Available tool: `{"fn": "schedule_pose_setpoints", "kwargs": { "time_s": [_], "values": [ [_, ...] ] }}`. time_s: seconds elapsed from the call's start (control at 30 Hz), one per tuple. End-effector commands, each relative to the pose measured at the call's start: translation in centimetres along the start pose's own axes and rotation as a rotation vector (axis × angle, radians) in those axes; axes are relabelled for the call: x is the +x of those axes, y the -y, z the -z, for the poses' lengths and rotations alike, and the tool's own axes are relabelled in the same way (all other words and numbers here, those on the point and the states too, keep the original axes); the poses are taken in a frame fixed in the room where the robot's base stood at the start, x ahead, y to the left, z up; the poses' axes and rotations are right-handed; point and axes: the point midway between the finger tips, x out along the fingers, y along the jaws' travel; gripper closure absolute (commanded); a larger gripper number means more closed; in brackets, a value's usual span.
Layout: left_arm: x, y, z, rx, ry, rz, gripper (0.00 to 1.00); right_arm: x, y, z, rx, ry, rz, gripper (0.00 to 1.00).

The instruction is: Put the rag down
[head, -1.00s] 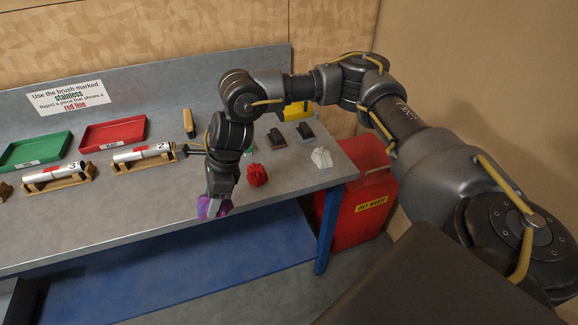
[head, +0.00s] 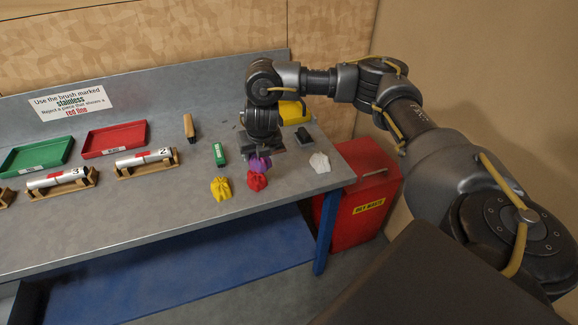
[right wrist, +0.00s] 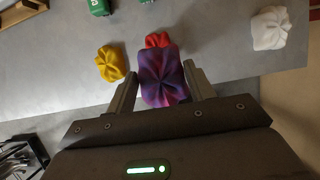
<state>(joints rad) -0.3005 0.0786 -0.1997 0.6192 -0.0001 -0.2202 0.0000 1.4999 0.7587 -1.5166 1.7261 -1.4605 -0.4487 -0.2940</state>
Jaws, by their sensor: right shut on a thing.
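A purple rag (right wrist: 163,75) is between the fingers of my right gripper (right wrist: 162,85), which is shut on it. In the head view the purple rag (head: 259,162) shows below my right wrist, just behind a red rag (head: 257,181). In the right wrist view the purple rag partly covers the red rag (right wrist: 158,40). I cannot tell whether the purple rag touches the bench. A yellow rag (head: 221,188) lies to the left and a white rag (head: 320,162) to the right. My left gripper is not in view.
Red (head: 113,139) and green trays (head: 37,155) stand at the back left. A red waste bin (head: 362,208) stands beyond the bench's right end.

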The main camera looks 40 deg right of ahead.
Motion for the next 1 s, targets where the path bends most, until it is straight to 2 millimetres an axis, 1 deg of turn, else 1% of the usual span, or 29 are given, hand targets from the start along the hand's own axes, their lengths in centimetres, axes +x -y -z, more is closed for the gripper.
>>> {"fn": "schedule_pose_setpoints", "kwargs": {
  "time_s": [0.03, 0.2, 0.27, 0.3, 0.4, 0.5, 0.57, 0.83, 0.9, 1.0],
  "values": [
    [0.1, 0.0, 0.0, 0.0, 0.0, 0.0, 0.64, 0.9, 1.4, 0.1, 0.009, -0.007, 0.002, 0.68],
    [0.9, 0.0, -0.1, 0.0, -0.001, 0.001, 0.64, 3.6, 5.7, -0.5, 0.009, -0.007, 0.003, 0.68],
    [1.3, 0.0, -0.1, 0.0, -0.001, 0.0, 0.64, 4.5, 7.1, -0.7, 0.007, -0.006, 0.004, 0.68],
    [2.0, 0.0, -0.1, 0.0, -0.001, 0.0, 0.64, 5.7, 7.5, -0.3, 0.005, -0.007, 0.001, 0.68],
    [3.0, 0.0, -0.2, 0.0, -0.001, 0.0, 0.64, 7.5, 8.8, -0.1, 0.003, -0.006, 0.001, 0.68],
    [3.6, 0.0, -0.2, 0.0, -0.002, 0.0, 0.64, 8.7, 9.9, -0.1, 0.002, -0.004, 0.001, 0.68],
    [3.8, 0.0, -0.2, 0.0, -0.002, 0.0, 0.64, 9.1, 10.2, -0.1, 0.0, -0.003, -0.001, 0.68],
    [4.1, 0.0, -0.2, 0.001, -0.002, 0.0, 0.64, 9.6, 10.8, -0.1, -0.001, -0.002, 0.0, 0.68],
    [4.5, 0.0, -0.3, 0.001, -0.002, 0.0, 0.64, 10.4, 11.1, 0.2, -0.001, -0.004, 0.0, 0.68],
    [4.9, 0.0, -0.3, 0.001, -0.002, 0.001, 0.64, 11.8, 11.1, 0.8, -0.001, -0.006, 0.0, 0.68]
  ]
}}
